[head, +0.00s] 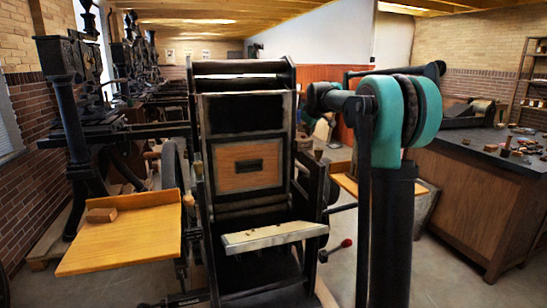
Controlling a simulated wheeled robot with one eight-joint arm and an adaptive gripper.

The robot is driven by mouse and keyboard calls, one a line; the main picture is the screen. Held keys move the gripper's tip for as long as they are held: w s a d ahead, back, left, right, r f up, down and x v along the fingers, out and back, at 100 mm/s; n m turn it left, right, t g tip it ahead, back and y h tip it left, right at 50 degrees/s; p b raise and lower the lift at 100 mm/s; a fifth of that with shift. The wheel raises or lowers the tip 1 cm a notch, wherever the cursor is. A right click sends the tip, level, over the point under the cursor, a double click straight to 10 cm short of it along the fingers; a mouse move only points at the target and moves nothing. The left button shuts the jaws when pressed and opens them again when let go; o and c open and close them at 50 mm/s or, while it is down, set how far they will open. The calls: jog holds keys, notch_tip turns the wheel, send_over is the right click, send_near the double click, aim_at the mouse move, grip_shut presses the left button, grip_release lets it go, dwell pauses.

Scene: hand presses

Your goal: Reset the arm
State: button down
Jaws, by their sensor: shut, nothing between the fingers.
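My arm (400,130), with black links and teal joint covers, stands in the right middle of the head view. Its upper part is bent, and black links run down out of the bottom of the picture. I cannot make out my gripper or its fingertips in this view. My arm stands in front of the right side of a black hand press and hides part of the room behind it.
The black press (245,75), with a wooden panel (248,165), fills the middle. A wooden feed board (120,240) with a small wood block (101,215) juts out at left. A dark-topped wooden counter (480,205) stands at right.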

jog(key=s+d+f+m+g, duration=0.1)
jog(key=s+f+m, duration=0.1)
jog(key=s+f, duration=0.9)
jog(key=s+d+f+m+g, duration=0.1)
jog(key=s+f, duration=1)
jog(key=s, duration=1.2)
jog(key=s+d+f+m+g, duration=0.1)
jog(key=s+f+m, duration=0.4)
jog(key=s+f, duration=0.6)
jog(key=s+g, duration=0.1)
jog(key=s, duration=0.6)
jog(key=shift+d+g, duration=0.25)
jog(key=shift+g, duration=0.05)
jog(key=shift+w+d+r, duration=0.1)
